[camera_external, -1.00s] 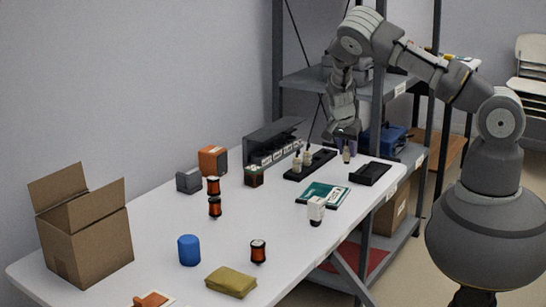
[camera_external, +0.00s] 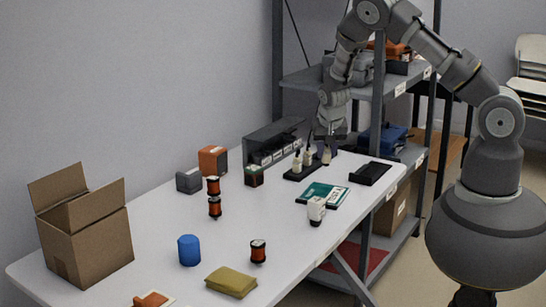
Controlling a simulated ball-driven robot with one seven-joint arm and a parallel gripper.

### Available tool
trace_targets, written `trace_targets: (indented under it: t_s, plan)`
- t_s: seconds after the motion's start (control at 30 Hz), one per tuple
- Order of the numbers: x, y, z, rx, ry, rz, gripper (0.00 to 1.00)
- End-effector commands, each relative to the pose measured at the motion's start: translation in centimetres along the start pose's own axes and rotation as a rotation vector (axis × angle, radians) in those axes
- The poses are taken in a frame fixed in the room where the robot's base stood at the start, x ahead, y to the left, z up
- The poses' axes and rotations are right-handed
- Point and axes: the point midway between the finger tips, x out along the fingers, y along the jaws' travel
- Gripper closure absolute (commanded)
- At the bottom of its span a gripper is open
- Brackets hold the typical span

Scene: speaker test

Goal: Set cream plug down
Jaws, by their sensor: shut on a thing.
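My gripper (camera_external: 328,144) is at the back right of the white table, pointing down over the right end of a low black holder (camera_external: 290,175). It is shut on a cream plug (camera_external: 326,157), of which a small upright part shows below the fingers. Two similar cream plugs with dark tips, a left one (camera_external: 297,163) and a right one (camera_external: 308,156), stand upright in the holder. The held plug is just right of them. I cannot tell whether its lower end touches the holder. My gripper hides the holder's far right end.
A black tray (camera_external: 370,173) lies right of the holder. A teal board (camera_external: 320,194) and a white item (camera_external: 316,210) are in front. A grey bin unit (camera_external: 273,142) stands behind left. The grey shelf rack (camera_external: 300,82) rises close behind my arm.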

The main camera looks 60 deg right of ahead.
Motion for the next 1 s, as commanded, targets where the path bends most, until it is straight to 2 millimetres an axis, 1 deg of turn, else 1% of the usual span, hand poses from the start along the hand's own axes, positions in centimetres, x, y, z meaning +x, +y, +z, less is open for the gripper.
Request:
trace_targets:
  t_s: [0.1, 0.2, 0.3, 0.43, 0.6, 0.63, 0.7, 0.9, 1.0]
  plan:
    - [-1.2, -3.8, 2.7, -0.241, -0.002, -0.106, 1.0]
    - [-2.7, -7.1, 4.8, -0.447, 0.0, -0.192, 1.0]
    - [-4.1, -9.6, 6.5, -0.604, 0.001, -0.256, 1.0]
    - [-5.6, -11.7, 7.9, -0.741, 0.001, -0.311, 1.0]
    - [-7.1, -13.6, 9.2, -0.862, -0.001, -0.36, 1.0]
    - [-6.3, -13.4, 9.5, -0.858, -0.005, -0.355, 1.0]
    - [-5.2, -13.3, 9.9, -0.856, -0.005, -0.354, 1.0]
    - [-2.7, -13.3, 10.9, -0.853, -0.003, -0.353, 1.0]
    - [-1.9, -13.8, 10.8, -0.852, -0.001, -0.354, 1.0]
